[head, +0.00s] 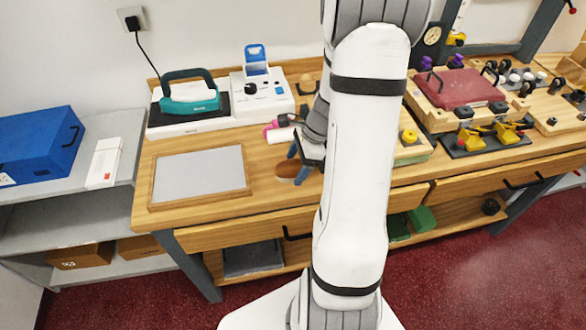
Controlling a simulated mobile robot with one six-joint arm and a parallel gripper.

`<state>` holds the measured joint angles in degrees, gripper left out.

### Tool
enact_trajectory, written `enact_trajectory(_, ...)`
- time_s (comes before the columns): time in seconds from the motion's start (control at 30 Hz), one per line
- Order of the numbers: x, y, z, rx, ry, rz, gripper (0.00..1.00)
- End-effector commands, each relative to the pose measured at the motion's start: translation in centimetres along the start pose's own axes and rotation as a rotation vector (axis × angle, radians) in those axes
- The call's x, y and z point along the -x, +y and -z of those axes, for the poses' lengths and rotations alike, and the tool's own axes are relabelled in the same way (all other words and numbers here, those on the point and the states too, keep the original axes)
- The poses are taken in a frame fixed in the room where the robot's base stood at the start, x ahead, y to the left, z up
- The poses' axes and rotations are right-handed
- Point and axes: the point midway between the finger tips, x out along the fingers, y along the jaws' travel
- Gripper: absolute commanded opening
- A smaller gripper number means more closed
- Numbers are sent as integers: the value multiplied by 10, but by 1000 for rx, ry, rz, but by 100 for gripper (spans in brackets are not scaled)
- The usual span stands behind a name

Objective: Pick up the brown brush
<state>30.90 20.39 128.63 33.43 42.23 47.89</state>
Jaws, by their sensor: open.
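A brown oval piece, which looks like the brown brush (287,170), lies on the wooden counter to the right of the grey framed panel. My gripper (297,164) is right at it, with its blue-grey fingers pointing down and spread apart. The fingers and my white arm cover part of the brush, so its right end is hidden. I cannot tell whether the fingers touch it or only hover over it.
A pink and white tool (280,132) lies just behind the gripper. A framed grey panel (200,173) is to the left, and a teal-handled press (190,97) and white device (262,92) stand behind. A red-topped wooden box (458,88) is at right.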

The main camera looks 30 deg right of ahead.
Motion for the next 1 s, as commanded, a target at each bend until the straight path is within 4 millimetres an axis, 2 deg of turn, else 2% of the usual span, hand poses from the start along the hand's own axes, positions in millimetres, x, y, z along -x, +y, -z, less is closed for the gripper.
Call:
enact_trajectory(0.1, -13, 0, 0, 1, 0, -2, 75)
enact_trajectory(0.37, -15, 0, 0, 2, 1, 1, 75)
enact_trajectory(1.0, -15, 0, 0, 1, 1, 1, 25)
